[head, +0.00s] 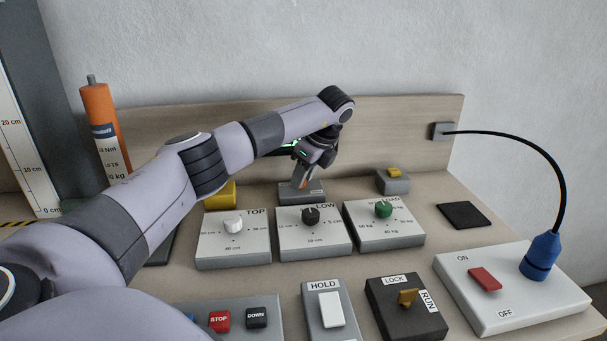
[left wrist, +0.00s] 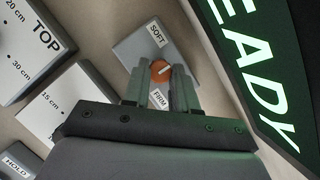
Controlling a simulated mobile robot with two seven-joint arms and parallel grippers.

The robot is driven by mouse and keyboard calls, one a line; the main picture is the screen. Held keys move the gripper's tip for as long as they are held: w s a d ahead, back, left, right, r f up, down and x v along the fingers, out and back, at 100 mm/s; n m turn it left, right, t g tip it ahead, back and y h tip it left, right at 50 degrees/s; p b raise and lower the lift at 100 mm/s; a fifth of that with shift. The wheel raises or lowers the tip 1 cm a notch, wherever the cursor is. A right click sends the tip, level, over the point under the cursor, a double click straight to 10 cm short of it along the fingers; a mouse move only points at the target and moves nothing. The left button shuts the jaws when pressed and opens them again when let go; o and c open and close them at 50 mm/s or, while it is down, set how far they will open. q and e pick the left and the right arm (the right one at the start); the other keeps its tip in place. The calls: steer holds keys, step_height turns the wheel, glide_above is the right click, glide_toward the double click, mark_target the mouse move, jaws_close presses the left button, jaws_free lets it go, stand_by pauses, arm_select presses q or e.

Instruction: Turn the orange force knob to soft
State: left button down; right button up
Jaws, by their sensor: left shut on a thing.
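The orange force knob (left wrist: 161,69) sits on a small grey box (left wrist: 126,48) in the left wrist view. A SOFT label (left wrist: 157,35) is on one side of it and a FIRM label (left wrist: 159,100) on the other. A short white mark shows on the knob, lying between the two labels. My left gripper (left wrist: 160,76) is shut on the knob, one finger on each side. In the head view my left gripper (head: 303,180) reaches down to the same grey box (head: 291,195) at the back, and mostly hides the knob. My right gripper is not in view.
Just in front of the box stand panels with a white TOP knob (head: 233,225), a black LOW knob (head: 311,214) and a green LOAD knob (head: 383,209). A grey block with a yellow top (head: 394,174) stands to the right. A lit READY display (left wrist: 255,70) is close beside the gripper.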

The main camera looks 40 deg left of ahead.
arm_select(q)
steer(key=c, duration=0.9)
jaws_free()
steer(key=shift+r, duration=0.1)
steer(key=v, duration=0.7)
